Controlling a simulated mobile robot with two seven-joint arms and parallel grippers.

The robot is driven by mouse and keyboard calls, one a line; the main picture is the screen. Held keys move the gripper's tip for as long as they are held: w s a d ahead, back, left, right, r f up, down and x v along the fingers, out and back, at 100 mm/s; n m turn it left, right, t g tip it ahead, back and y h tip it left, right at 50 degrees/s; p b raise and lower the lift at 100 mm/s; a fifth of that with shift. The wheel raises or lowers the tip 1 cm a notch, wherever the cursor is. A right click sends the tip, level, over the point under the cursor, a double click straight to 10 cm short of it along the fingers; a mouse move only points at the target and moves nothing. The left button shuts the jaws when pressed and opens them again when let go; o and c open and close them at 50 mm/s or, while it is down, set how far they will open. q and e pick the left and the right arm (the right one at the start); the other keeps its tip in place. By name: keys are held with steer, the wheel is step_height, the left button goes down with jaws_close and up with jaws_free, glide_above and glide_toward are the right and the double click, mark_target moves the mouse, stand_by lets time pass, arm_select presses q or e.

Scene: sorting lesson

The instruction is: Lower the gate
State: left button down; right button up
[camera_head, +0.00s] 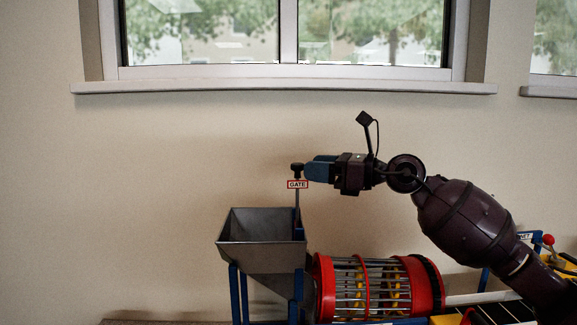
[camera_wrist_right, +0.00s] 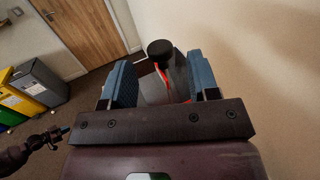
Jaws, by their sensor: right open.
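The gate handle (camera_head: 297,167) is a black knob on a thin upright rod, with a red-edged GATE label (camera_head: 297,184) below it. It stands at the right side of the grey hopper (camera_head: 262,222). My right gripper (camera_head: 308,168) is open, with its blue fingers level with the knob and close to it. In the right wrist view, the knob (camera_wrist_right: 160,48) shows between the two fingers (camera_wrist_right: 160,78), toward their tips; I cannot tell whether they touch it. My left arm's end (camera_wrist_right: 55,134) shows small at the left there, its jaws unclear.
A red-ended barred drum (camera_head: 370,285) lies right of the hopper, below my right arm. A red-knobbed lever (camera_head: 548,240) is at the far right. The window sill (camera_head: 285,88) is above. Grey (camera_wrist_right: 38,85) and yellow (camera_wrist_right: 20,98) bins stand far off.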

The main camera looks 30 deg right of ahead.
arm_select(q)
steer(key=shift+w+d+r, duration=0.1)
steer(key=shift+w+r, duration=0.1)
steer(key=shift+w, duration=0.1)
arm_select(e)
steer(key=x, duration=0.6)
steer(key=shift+w, duration=0.15)
steer(key=shift+a, duration=0.15)
